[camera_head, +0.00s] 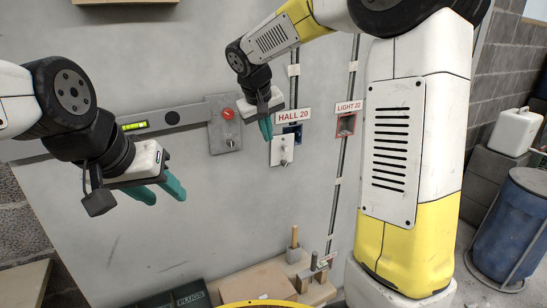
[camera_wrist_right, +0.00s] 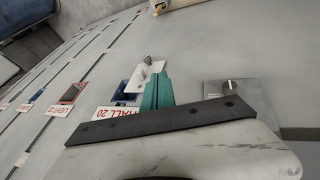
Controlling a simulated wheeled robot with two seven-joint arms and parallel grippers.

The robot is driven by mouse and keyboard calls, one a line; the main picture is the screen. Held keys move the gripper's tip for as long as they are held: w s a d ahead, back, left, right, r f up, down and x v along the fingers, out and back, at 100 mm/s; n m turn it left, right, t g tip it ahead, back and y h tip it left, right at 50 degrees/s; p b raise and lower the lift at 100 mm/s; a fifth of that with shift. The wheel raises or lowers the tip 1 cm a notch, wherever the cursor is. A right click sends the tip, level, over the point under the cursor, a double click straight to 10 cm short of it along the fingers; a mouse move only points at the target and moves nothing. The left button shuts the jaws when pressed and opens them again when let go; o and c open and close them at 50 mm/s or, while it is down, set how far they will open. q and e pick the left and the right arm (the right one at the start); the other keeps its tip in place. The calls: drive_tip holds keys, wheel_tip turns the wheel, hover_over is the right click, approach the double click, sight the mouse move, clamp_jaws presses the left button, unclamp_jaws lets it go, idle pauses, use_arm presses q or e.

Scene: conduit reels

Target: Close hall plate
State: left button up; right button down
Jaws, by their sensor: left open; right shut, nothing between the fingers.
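The hall plate (camera_head: 282,150) is a small white plate with a toggle on its face. It sits low and left of the blue wall box (camera_head: 291,131) under the "HALL 20" label (camera_head: 294,117), leaving part of the box uncovered. My right gripper (camera_head: 267,131) is shut and empty just left of the plate. In the right wrist view the plate (camera_wrist_right: 143,79) is beside the green fingertips (camera_wrist_right: 160,76), with the blue box (camera_wrist_right: 124,92) partly showing; whether fingers and plate touch is unclear. My left gripper (camera_head: 160,189) is open and empty at the left, away from the plate.
A grey panel with a red button (camera_head: 228,114) is left of my right gripper. A spirit level (camera_head: 170,118) lies along the wall further left.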

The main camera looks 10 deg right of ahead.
approach(280, 158)
drive_tip(key=f, duration=0.1)
drive_tip(key=a+f, duration=0.1)
drive_tip(key=f, duration=0.3)
drive_tip(key=shift+s+a, duration=0.3)
drive_tip(key=shift+s, duration=0.05)
drive_tip(key=shift+w+d+f, duration=0.2)
drive_tip(key=shift+d+f, duration=0.15)
drive_tip(key=shift+d, duration=0.15)
drive_tip(key=shift+w+d+f, duration=0.15)
drive_tip(key=shift+d+f, duration=0.2)
drive_tip(key=shift+d, duration=0.2)
drive_tip(key=shift+w+d+f, duration=0.2)
drive_tip(key=shift+d+f, duration=0.1)
drive_tip(key=shift+d, duration=0.15)
drive_tip(key=shift+a, duration=0.1)
